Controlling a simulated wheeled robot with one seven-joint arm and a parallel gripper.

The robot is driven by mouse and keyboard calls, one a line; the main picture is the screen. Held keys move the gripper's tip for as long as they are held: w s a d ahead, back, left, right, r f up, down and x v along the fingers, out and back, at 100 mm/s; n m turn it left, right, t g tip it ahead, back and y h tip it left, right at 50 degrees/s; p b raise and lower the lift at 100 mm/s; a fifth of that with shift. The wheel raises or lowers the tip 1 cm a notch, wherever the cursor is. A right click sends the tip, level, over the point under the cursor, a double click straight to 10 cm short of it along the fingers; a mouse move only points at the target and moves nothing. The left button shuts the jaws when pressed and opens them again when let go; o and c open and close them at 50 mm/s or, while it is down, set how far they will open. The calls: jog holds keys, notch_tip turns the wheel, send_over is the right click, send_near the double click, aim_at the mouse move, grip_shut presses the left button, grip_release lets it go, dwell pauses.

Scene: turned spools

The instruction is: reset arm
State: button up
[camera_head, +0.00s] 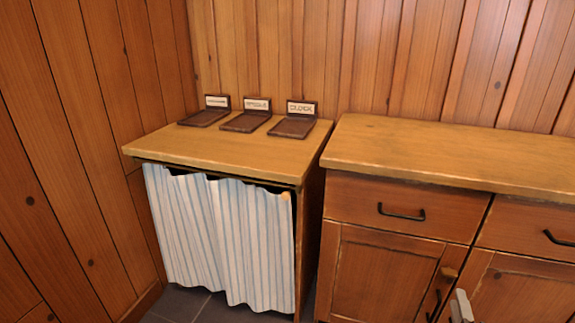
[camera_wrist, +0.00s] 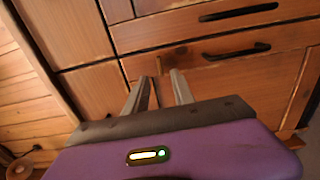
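My gripper (camera_wrist: 162,76) shows in the wrist view with its two grey fingers apart and nothing between them. Behind the fingers is the wooden cabinet front (camera_wrist: 225,75). In the head view a small pale grey piece (camera_head: 461,306) shows at the bottom, in front of the right cabinet; it may be a fingertip of mine, but I cannot tell. The rest of my arm is out of that view.
Three dark trays with labels (camera_head: 204,117) (camera_head: 246,121) (camera_head: 293,127) stand empty on the left wooden counter (camera_head: 215,150), above a striped curtain (camera_head: 225,240). The right counter (camera_head: 450,155) is bare. A round brown thing (camera_wrist: 19,169) shows in the wrist view's lower left.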

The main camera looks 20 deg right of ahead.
jog(key=s+a+r+m+t+y, duration=0.1)
jog(key=s+a+r+m, duration=0.2)
jog(key=a, duration=0.4)
jog(key=s+a+r+m+t+y, duration=0.1)
jog(key=s+a+m+y, duration=0.1)
jog(key=s+a+m, duration=0.35)
jog(key=s+a+r+m+t+y, duration=0.1)
jog(key=s+a+r, duration=0.15)
jog(key=a, duration=0.55)
jog(key=s+a+r+m+g+y, duration=0.1)
jog(key=s+a+r+y, duration=0.15)
jog(key=s+a, duration=0.6)
jog(key=s+a+r+g+y, duration=0.15)
jog(key=s+a+y, duration=0.25)
jog(key=s+a, duration=0.45)
notch_tip(320, 180, up, 28)
jog(key=d+p, duration=0.1)
jog(key=p, duration=2.6)
jog(key=shift+s+d+f+p, duration=0.15)
jog(key=shift+s+d+p, duration=0.2)
jog(key=shift+d, duration=0.05)
jog(key=shift+m, duration=0.25)
